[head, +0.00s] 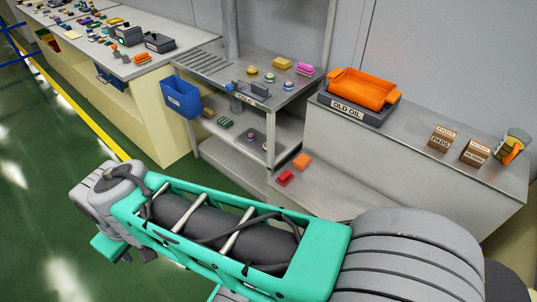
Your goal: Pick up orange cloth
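A small flat orange piece (302,161), which looks like a folded cloth, lies on the low grey ledge near the middle of the head view. A similar red piece (284,178) lies just in front of it and to the left. More orange material (511,152) shows in the bin at the far right; I cannot tell whether it is cloth. My arm crosses the foreground in front of the ledge. My gripper is not clearly visible, so its state and distance to the cloth do not show.
An orange tray (362,88) sits on a dark base marked "OLD OIL" on the grey counter (415,118). Two small brown boxes (442,138) stand right of it. A metal shelf unit (225,82) holds small parts. A blue bin (180,99) hangs at its left. Green floor is open at left.

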